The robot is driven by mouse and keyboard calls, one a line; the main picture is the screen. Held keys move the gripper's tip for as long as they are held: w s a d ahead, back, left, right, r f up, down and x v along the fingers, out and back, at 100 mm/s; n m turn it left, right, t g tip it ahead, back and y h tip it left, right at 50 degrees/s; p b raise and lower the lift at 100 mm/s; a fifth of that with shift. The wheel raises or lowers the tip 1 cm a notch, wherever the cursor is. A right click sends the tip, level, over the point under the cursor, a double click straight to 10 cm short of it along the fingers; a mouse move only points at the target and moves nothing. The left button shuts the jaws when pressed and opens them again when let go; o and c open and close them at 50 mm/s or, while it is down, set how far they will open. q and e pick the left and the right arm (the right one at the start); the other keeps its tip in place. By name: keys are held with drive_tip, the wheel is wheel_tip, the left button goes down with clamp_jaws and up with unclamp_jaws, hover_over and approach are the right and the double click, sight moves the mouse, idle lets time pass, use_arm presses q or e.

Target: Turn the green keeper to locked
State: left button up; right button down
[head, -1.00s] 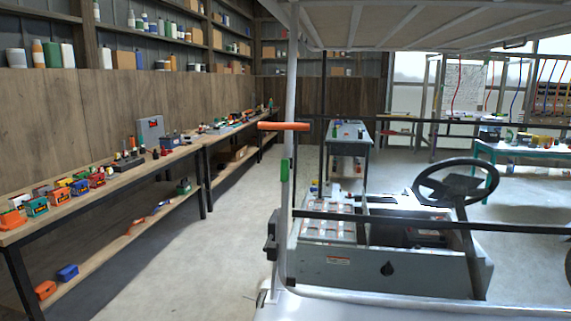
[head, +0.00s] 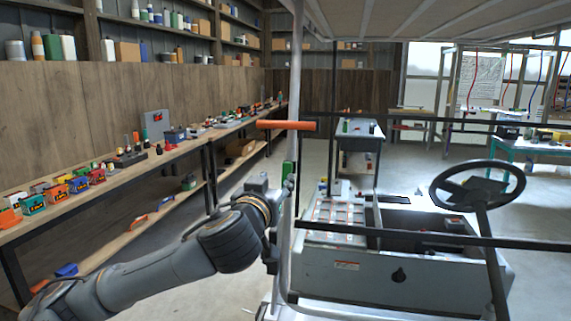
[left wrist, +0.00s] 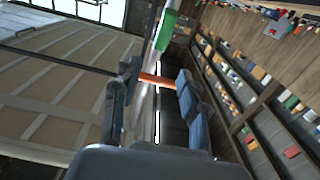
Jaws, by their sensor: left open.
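The green keeper (head: 287,171) is a small upright block on the pale roof post of the cart, below an orange bar handle (head: 286,125). My left gripper (head: 280,187) is at the post, close to the keeper's lower part, which it partly hides. In the left wrist view the keeper (left wrist: 165,32) shows just past the fingertips, and the orange handle (left wrist: 157,80) shows between the fingers. The left gripper (left wrist: 157,75) is open with nothing held. I cannot tell whether a finger touches the post or keeper. My right gripper is not in view.
The cart's steering wheel (head: 477,184) and dark cross rails are right of the post, under the pale roof (head: 430,18). A long workbench (head: 110,183) with many small items runs along the left wall. Floor is clear between bench and cart.

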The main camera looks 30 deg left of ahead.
sight(286, 167)
use_arm(q)
drive_tip(key=p+x, duration=0.2)
drive_tip(key=x, duration=0.6)
drive_tip(key=shift+w+p, duration=0.25)
drive_tip(key=shift+p, duration=0.05)
drive_tip(key=shift+w+a+f, duration=0.1)
drive_tip(key=shift+w+a, duration=0.15)
drive_tip(key=shift+w, duration=0.45)
drive_tip(key=shift+c, duration=0.5)
clamp_jaws()
